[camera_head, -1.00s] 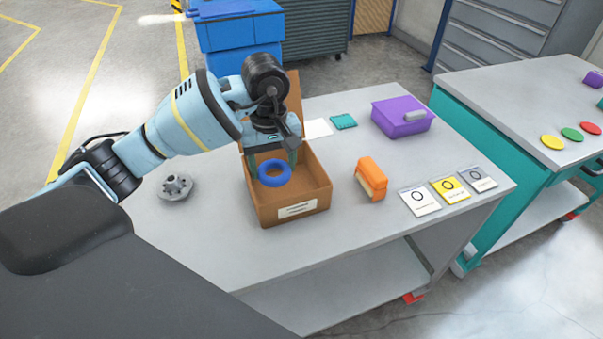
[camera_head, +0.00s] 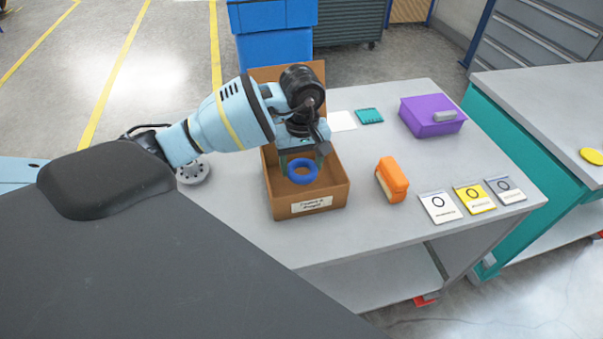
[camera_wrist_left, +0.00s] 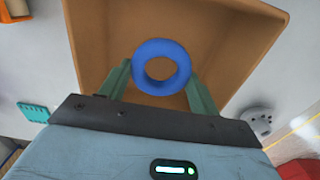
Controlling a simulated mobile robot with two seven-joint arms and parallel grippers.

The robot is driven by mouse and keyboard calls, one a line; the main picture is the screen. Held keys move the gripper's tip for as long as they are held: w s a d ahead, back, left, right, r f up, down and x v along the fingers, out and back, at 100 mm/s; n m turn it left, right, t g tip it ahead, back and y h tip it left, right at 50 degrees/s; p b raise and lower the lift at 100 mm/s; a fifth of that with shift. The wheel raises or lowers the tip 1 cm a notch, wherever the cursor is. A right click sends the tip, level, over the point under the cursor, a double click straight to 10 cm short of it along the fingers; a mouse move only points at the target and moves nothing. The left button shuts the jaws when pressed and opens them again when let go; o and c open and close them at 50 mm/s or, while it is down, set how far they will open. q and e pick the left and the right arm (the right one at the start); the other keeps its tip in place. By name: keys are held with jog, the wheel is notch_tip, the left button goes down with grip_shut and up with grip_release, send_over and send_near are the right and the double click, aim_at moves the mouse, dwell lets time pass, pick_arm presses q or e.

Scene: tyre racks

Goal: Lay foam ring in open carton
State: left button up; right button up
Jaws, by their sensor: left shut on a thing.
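The blue foam ring (camera_head: 302,171) is in my left gripper (camera_head: 300,160), over the inside of the open carton. In the left wrist view the ring (camera_wrist_left: 162,47) sits between the two green fingers of the left gripper (camera_wrist_left: 162,80), which are shut on it. The brown open carton (camera_head: 331,193) stands on the grey table with its back flap raised and a white label on its front. The carton (camera_wrist_left: 105,40) fills much of the left wrist view behind the ring. Whether the ring touches the carton floor cannot be told. My right gripper does not show.
An orange block-like object (camera_head: 393,178) lies right of the carton. Several ring-marked cards (camera_head: 473,198) lie farther right. A purple box (camera_head: 431,117) and a teal pad (camera_head: 369,116) are behind. A grey round part (camera_head: 194,172) sits left of the carton.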

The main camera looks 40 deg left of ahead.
pick_arm(q)
jog(key=shift+f, duration=1.9)
jog(key=shift+f, duration=0.15)
jog(key=o, duration=0.9)
jog(key=shift+o, duration=0.2)
notch_tip(320, 180, up, 12)
